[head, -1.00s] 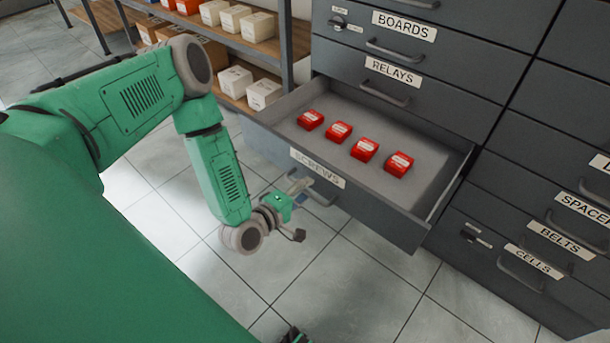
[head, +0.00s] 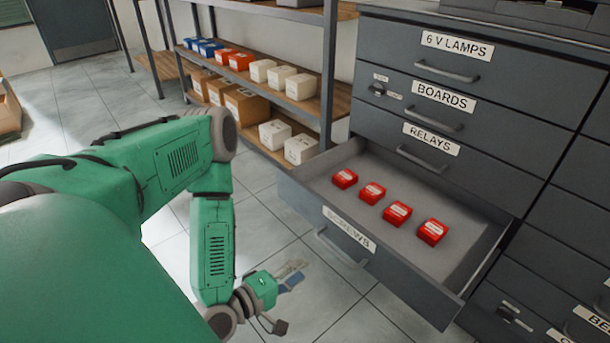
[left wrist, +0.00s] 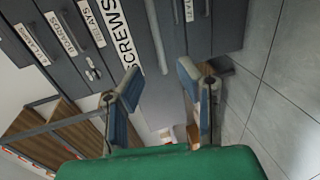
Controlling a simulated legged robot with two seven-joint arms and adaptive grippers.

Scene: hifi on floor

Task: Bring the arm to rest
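My left arm (head: 215,240) is green and bends down from the left in the head view. Its left gripper (head: 290,274) hangs in front of the open SCREWS drawer (head: 400,278), to the left of the drawer handle (head: 340,252) and apart from it. In the left wrist view the two fingers of the left gripper (left wrist: 160,88) are spread with nothing between them. The SCREWS label also shows in that view (left wrist: 128,35). My right gripper is not in view.
Several red boxes (head: 372,193) lie in the open drawer. The grey cabinet (head: 440,105) stands on the right. A shelf rack (head: 330,70) with small boxes stands behind. Tiled floor (head: 340,305) is free below the gripper.

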